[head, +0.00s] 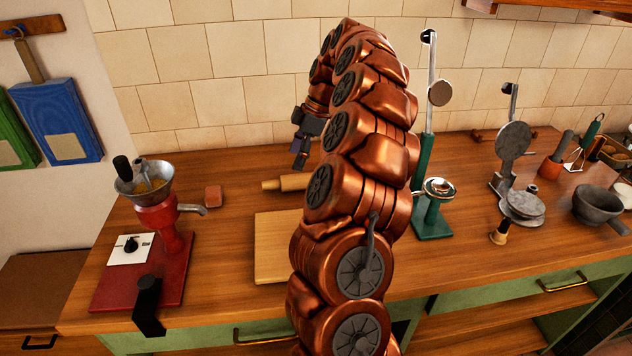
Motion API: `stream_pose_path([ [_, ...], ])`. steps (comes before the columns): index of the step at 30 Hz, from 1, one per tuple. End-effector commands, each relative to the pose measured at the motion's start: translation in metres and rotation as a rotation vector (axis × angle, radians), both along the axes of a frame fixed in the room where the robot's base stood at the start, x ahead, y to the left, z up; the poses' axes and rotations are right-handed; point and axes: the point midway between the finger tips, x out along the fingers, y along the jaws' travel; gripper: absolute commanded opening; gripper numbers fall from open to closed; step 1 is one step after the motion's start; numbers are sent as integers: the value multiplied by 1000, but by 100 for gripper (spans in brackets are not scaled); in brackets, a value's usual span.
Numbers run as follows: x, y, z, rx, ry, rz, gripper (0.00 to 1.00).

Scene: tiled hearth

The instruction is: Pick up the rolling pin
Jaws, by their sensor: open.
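The rolling pin (293,182) is pale wood and lies on the wooden counter behind the cutting board. Its left handle and part of its body show; my copper-coloured arm hides the rest. My gripper (299,160) is dark, points down and is open. In the picture it is just above the visible part of the pin. I cannot tell how far apart they are, and nothing shows between the fingers.
A pale cutting board (273,245) lies at the counter's front. A red grinder (160,215) stands left, near a small brown block (213,196). A green press (432,205), a grey waffle-type iron (518,190) and a mortar (597,204) stand right. A tiled wall (220,70) closes the back.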

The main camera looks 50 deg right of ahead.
Motion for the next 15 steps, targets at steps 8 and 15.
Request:
stream_pose_path([
  [8, -23, -82, -30, -41, -46, 10, 78],
  [15, -28, -94, -39, -50, -52, 16, 78],
])
